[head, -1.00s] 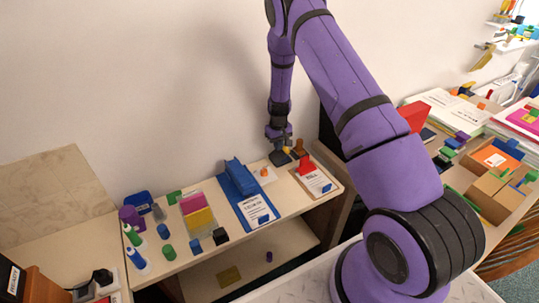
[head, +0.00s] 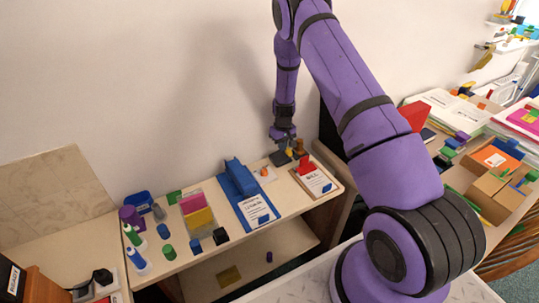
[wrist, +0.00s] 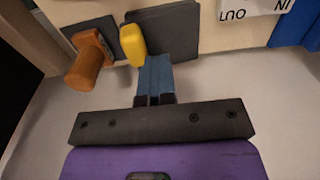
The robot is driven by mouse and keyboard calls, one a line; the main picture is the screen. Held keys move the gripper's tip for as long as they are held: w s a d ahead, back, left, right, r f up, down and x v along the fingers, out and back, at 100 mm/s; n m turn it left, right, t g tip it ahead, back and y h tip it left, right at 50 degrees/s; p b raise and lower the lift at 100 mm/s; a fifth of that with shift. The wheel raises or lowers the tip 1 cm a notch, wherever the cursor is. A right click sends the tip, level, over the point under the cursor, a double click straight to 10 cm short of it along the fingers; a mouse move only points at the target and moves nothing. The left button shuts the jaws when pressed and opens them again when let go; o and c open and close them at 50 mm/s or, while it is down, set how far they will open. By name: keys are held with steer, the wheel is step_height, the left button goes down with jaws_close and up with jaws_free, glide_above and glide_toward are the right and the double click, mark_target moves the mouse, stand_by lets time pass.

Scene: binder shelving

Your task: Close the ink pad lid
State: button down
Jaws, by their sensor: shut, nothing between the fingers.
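The ink pad (head: 279,159) shows as a dark, flat square at the back of the shelf top near the wall. In the wrist view it is a dark grey square panel (wrist: 182,30); whether this face is lid or base I cannot tell. A yellow tab (wrist: 132,45) is at its edge, just left of my fingertips in that view. My gripper (wrist: 153,63) is shut and empty, with its fingertips over or against the panel's near edge; contact is unclear. In the head view my gripper (head: 286,153) points down beside the pad.
A brown-orange stamp (wrist: 90,60) stands on a dark plate close beside the pad. The wall is close behind.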

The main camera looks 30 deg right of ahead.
mark_target(285, 153)
steer(key=shift+d+f, duration=0.3)
steer(key=shift+d, duration=0.2)
steer(key=shift+d+f, duration=0.1)
steer(key=shift+d, duration=0.1)
steer(key=shift+w+d+r, duration=0.1)
steer(key=shift+w+r, duration=0.05)
steer(key=shift+r, duration=1.3)
steer(key=shift+d+r, duration=0.1)
steer(key=shift+r, duration=0.5)
steer(key=shift+a+r, duration=0.2)
steer(key=shift+r, duration=1.05)
steer(key=shift+a+r, duration=0.2)
steer(key=shift+r, duration=1)
